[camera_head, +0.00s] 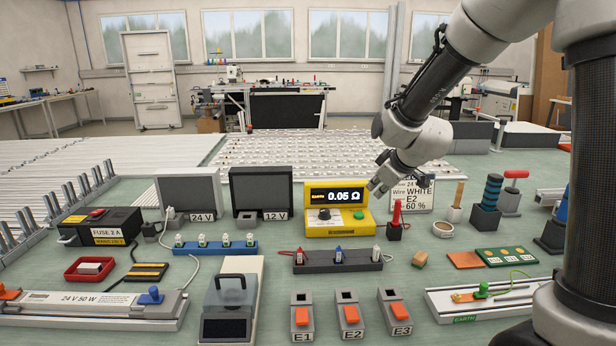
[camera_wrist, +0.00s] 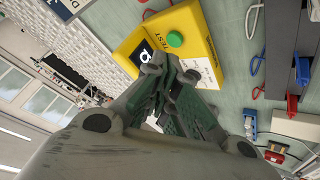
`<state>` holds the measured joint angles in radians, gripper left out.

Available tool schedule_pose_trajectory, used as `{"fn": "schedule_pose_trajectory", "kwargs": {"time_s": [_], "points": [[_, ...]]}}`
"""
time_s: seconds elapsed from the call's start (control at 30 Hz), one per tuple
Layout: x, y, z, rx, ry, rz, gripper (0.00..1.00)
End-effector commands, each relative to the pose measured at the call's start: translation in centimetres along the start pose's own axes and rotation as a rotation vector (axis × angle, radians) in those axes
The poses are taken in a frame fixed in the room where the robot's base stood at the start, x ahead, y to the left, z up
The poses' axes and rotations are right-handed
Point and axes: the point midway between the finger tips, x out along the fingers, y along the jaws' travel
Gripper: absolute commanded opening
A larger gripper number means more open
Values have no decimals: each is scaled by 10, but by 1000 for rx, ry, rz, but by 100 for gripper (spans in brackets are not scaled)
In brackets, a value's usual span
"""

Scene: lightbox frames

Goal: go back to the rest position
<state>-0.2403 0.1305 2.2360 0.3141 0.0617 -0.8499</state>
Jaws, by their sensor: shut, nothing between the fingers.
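My gripper (camera_head: 376,190) is shut and empty. In the head view it hangs above the bench at the right edge of the yellow earth tester (camera_head: 340,229), whose display reads 0.05 Ω. In the wrist view my gripper (camera_wrist: 172,78) points at the yellow tester (camera_wrist: 205,38) and its green button (camera_wrist: 175,39). Whether the fingertips touch the tester cannot be told. My arm comes in from the upper right of the head view.
Orange-switched units E1 to E3 (camera_head: 349,314) stand in front.

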Motion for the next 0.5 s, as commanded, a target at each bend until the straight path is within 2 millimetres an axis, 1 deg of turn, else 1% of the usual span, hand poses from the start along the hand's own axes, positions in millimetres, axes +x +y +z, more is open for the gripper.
{"fn": "schedule_pose_trajectory", "kwargs": {"time_s": [0.03, 0.07, 0.1, 0.17, 0.2, 0.27, 0.3, 0.37, 0.4, 0.5], "points": [[-34, 4, 8, 59, -9, -10, 0], [-52, 4, 14, 95, -23, -19, 0], [-75, 3, 24, 144, -42, -31, 0], [-109, 0, 41, 217, -75, -42, 0], [-131, -3, 54, 267, -99, -46, 0], [-164, -9, 75, 342, -138, -46, 0], [-184, -14, 90, 392, -166, -43, 0], [-212, -22, 113, 465, -207, -32, 0], [-229, -28, 127, 511, -234, -23, 0], [-262, -43, 160, 615, -294, 5, 0]]}}
